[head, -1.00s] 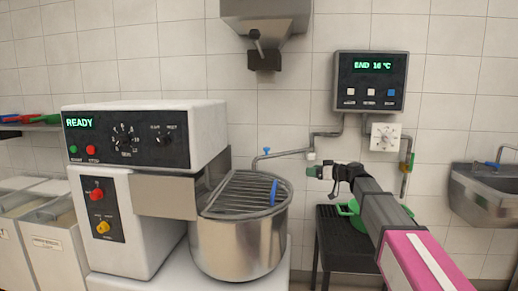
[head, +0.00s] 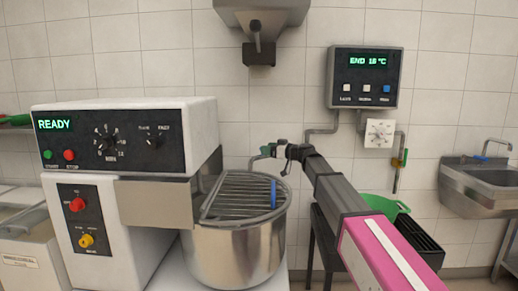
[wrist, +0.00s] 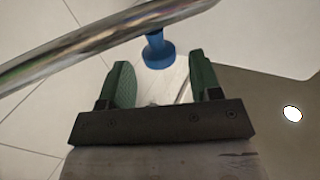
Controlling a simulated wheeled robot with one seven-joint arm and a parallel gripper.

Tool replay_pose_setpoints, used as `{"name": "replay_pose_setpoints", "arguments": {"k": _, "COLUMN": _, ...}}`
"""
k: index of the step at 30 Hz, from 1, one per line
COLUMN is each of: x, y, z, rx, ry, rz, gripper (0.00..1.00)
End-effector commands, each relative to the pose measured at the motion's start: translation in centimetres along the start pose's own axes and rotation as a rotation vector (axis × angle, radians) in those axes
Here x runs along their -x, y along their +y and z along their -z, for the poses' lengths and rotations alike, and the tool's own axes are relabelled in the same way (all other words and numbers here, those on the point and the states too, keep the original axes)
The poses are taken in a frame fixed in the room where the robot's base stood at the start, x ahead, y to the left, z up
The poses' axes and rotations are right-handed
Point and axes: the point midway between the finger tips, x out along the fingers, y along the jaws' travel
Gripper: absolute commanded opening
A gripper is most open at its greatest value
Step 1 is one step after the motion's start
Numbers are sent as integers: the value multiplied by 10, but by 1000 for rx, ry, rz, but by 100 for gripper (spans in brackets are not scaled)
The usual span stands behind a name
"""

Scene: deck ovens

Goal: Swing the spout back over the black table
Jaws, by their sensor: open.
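The spout (wrist: 90,45), a shiny metal pipe, crosses the upper left of the wrist view. A blue knob (wrist: 157,50) hangs below it. In the head view, the spout's bent end (head: 253,161) shows just left of my gripper, by the back rim of the mixer bowl; my gripper and arm hide most of the rest. My gripper (head: 268,150) is at the spout, with its green fingers (wrist: 162,82) open and apart. The blue knob appears just beyond the gap between them, not clamped. The black table (head: 413,236) stands right of the bowl, partly behind my arm.
The steel mixer bowl (head: 235,247) has a wire guard (head: 238,198) with a blue handle (head: 273,194). A green colander (head: 390,206) is on the black table. A wall control box (head: 364,78) hangs above, and a steel sink (head: 482,185) is at right.

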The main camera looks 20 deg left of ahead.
Motion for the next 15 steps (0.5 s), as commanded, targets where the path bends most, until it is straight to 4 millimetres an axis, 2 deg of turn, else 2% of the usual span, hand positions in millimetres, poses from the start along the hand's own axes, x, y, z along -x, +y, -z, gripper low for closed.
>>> {"name": "replay_pose_setpoints", "arguments": {"k": 1, "x": -11, "y": 2, "z": 0, "rx": 0, "ry": 0, "rz": 1, "gripper": 58}}
{"name": "replay_pose_setpoints", "arguments": {"k": 6, "x": -34, "y": 1, "z": 0, "rx": 0, "ry": 0, "rz": 0, "gripper": 58}}
{"name": "replay_pose_setpoints", "arguments": {"k": 15, "x": -49, "y": 0, "z": 0, "rx": 0, "ry": 0, "rz": -2, "gripper": 58}}
